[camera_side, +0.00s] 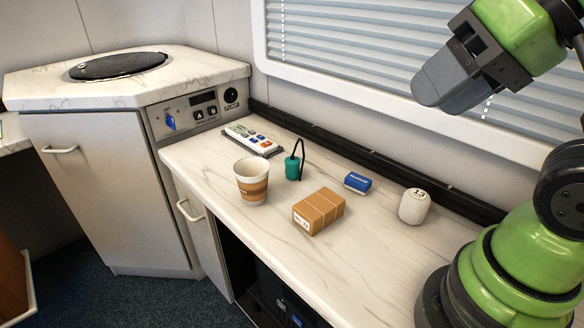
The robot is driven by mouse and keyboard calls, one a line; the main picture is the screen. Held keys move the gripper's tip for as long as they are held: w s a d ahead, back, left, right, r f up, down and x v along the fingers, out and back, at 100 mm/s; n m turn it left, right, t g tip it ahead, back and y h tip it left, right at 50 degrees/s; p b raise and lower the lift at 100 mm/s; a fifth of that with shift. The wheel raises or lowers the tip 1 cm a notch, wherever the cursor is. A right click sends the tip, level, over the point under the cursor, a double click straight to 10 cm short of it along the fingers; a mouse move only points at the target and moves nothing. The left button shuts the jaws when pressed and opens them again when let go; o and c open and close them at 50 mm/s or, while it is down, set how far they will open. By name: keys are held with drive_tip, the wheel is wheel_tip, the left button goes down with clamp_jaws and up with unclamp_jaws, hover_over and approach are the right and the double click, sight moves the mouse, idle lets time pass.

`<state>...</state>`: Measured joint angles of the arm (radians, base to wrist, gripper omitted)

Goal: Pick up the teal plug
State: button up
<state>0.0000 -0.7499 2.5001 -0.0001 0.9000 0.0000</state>
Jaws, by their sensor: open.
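The teal plug (291,168) stands on the white marbled counter (375,258), with a black cord looping up from it. It is between a paper cup (251,181) on its left and a small blue box (358,182) on its right. My gripper (428,92) is high at the upper right, in front of the window blinds, well above and to the right of the plug. It is open and apart from everything on the counter. The gap between its fingers is hard to see from this side.
A brown taped parcel (319,211) lies in front of the plug. A white ribbed canister (414,206) marked 13 stands at the right. A black rail (372,163) runs along the wall.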

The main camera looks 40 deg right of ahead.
drive_tip(key=o, duration=0.5)
drive_tip(key=shift+o, duration=0.2)
drive_tip(key=n+g+h, duration=0.1)
drive_tip(key=g+h, duration=0.1)
drive_tip(key=h, duration=0.1)
hover_over(293, 160)
drive_tip(key=s+a, duration=0.2)
drive_tip(key=s, duration=0.3)
wheel_tip(293, 160, down, 15)
drive_tip(key=shift+n, duration=0.4)
drive_tip(key=x, duration=0.7)
drive_tip(key=s+d+x, duration=0.1)
drive_tip(key=x, duration=0.2)
drive_tip(key=shift+d+f, duration=0.15)
drive_tip(key=shift+f, duration=0.35)
drive_tip(key=shift+x, duration=3.05)
